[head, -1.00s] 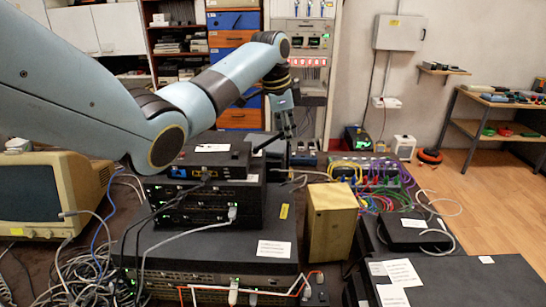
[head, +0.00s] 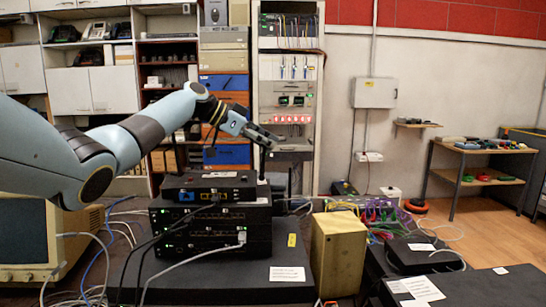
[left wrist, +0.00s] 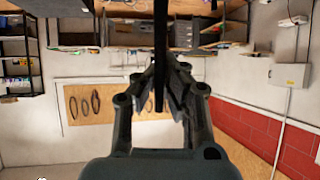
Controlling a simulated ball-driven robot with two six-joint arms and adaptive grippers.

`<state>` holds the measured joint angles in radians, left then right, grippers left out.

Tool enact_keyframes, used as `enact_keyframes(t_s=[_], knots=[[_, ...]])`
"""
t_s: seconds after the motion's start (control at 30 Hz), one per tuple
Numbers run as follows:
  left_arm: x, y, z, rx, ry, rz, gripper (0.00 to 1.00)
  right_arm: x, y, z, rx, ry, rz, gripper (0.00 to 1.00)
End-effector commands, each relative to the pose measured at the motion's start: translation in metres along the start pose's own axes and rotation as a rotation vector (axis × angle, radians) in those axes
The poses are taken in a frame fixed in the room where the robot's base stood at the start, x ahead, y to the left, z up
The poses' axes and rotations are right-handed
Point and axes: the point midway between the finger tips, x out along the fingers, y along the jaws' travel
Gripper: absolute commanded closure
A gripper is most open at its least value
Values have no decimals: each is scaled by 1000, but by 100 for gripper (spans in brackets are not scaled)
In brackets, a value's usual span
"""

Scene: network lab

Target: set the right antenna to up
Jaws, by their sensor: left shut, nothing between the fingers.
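The router (head: 212,188) with a blue port sits on top of the stack of black network devices. Its right antenna (head: 262,164) is a thin black stick that stands about upright at the router's right end. My left gripper (head: 268,137) is shut and empty, pointing right beside the antenna's upper end. I cannot tell whether they touch. In the left wrist view, a dark rod (left wrist: 161,50), likely the antenna, runs from the top edge in front of my closed fingers (left wrist: 170,85). My right gripper is not in view.
A tan box (head: 338,255) stands right of the stack. Colored cables (head: 375,212) lie behind it. An old monitor (head: 35,240) is at the left. A rack (head: 288,90) stands behind the gripper. Grey cables run over the lower black device.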

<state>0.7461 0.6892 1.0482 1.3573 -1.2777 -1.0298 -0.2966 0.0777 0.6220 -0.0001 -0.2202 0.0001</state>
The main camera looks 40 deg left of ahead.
Motion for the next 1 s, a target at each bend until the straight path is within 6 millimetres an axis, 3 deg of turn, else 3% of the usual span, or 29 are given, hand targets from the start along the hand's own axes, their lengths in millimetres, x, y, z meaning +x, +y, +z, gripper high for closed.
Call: enact_keyframes(t_s=[0.03,0.17,0.7,0.97,1.0], knots=[[2,2,8,-8,11,8,100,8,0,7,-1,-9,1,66],[-1,2,7,-14,44,12,100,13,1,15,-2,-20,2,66],[-4,2,7,-19,64,17,100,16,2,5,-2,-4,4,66],[-4,1,5,-17,66,13,66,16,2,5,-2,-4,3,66],[-5,1,5,-17,66,12,66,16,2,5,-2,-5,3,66]])
